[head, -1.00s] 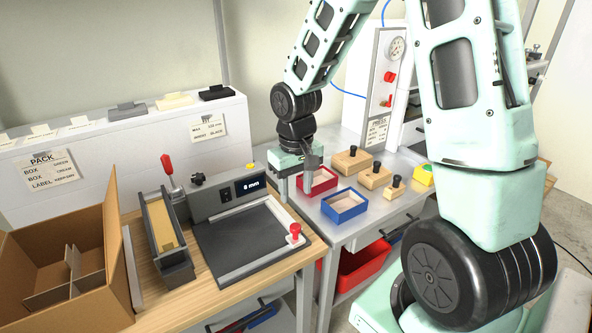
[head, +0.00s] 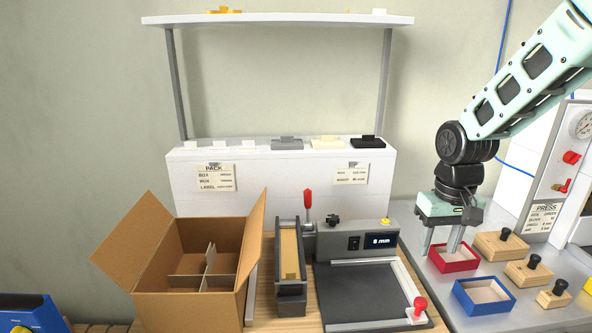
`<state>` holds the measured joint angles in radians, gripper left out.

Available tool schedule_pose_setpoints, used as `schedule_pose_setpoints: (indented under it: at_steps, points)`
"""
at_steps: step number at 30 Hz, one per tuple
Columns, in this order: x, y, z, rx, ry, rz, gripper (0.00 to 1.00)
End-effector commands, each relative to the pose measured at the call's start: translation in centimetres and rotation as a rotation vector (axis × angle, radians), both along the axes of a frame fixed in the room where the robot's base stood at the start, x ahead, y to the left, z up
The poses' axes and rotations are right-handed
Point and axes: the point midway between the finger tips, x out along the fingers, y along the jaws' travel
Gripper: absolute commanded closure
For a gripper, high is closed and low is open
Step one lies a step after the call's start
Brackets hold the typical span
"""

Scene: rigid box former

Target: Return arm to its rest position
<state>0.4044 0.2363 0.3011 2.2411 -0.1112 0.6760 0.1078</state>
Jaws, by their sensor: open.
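My gripper (head: 442,250) is at the right of the head view, pointing down over the red box (head: 462,262) on the grey metal table. Its two fingers are apart and nothing shows between them. The fingertips are at the left part of the red box; whether they touch it I cannot tell. The red box is open-topped with a pale inside. My arm reaches in from the upper right, bent at the black wrist joint.
A blue open box (head: 485,296) and wooden blocks with black knobs (head: 501,243) stand close by. The press (head: 565,165) is at the far right. A grey machine with a display (head: 357,240), a narrow trough (head: 290,268) and a divided cardboard box (head: 190,285) stand left. A shelf (head: 280,20) spans above.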

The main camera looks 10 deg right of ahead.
Motion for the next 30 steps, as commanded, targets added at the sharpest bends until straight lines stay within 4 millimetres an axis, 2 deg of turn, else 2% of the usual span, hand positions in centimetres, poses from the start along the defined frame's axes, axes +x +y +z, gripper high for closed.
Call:
schedule_pose_setpoints:
  at_steps: [2,4,8,9,12,15,18,21,25,30]
  points:
    - [-0.3,1.6,0.2,0.002,-0.001,0.038,0.54]
    - [-1.0,4.1,0.6,0.005,-0.006,0.099,0.54]
    - [-3.8,10.6,1.4,0.017,-0.011,0.27,0.54]
    - [-5.2,12.6,1.6,0.021,-0.013,0.33,0.54]
    - [-8.9,17.0,2.0,0.031,-0.016,0.475,0.54]
    - [-12.6,20.0,2.2,0.038,-0.018,0.604,0.54]
    - [-15.7,21.8,2.3,0.044,-0.019,0.704,0.54]
    - [-17.9,22.7,2.4,0.048,-0.02,0.77,0.54]
    - [-19.1,23.2,2.4,0.051,-0.02,0.808,0.54]
    - [-19.2,23.2,2.3,0.051,-0.019,0.809,0.54]
